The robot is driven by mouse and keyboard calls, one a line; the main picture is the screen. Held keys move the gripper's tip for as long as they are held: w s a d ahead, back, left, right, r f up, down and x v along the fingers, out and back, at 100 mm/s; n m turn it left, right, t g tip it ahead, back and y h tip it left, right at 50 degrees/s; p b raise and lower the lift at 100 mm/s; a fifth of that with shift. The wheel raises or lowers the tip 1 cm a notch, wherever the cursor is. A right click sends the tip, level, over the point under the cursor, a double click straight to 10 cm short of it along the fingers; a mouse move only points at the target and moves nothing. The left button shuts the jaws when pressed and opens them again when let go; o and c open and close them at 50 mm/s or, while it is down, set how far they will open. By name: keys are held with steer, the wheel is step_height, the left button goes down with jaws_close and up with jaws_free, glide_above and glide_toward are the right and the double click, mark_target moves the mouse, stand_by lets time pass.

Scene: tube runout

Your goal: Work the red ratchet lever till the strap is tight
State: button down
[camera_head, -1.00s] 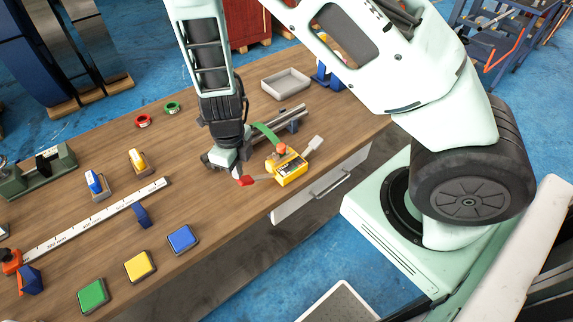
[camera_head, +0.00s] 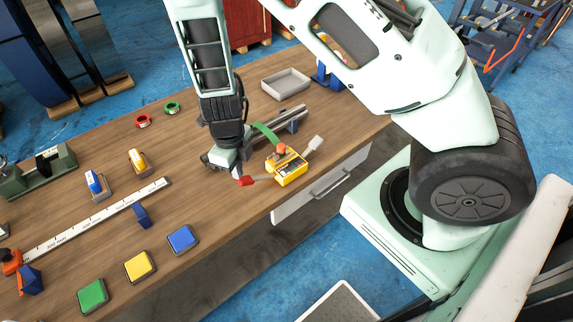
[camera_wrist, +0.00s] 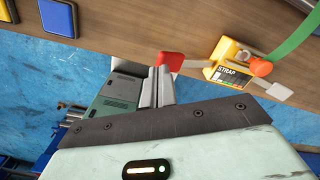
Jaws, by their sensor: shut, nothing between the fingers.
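The yellow ratchet (camera_head: 288,168) sits near the front edge of the wooden bench, with an orange knob (camera_head: 282,148) on top. It also shows in the wrist view (camera_wrist: 230,62), with a "STRAP" label. Its red lever tip (camera_head: 247,181) points left and shows in the wrist view (camera_wrist: 170,61). The green strap (camera_head: 266,133) runs up from the ratchet toward grey tubes; I cannot tell its tension. My gripper (camera_head: 237,172) is shut and empty, its fingertips (camera_wrist: 158,72) right beside the red tip. I cannot tell whether they touch.
Grey tubes (camera_head: 292,113) lie behind the ratchet, near a grey tray (camera_head: 286,83). Blue (camera_head: 182,238), yellow (camera_head: 139,265) and green (camera_head: 93,295) pads lie at the front left. A white ruler (camera_head: 95,220) crosses the left side. The bench between pads and ratchet is clear.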

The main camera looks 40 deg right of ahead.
mark_target(240, 184)
steer(key=shift+f, duration=0.1)
stand_by(0.3)
steer(key=shift+f+b, duration=2)
steer(key=shift+f, duration=0.75)
step_height(240, 184, up, 8)
steer(key=p, duration=0.8)
steer(key=shift+p, duration=0.3)
steer(key=shift+f, duration=0.1)
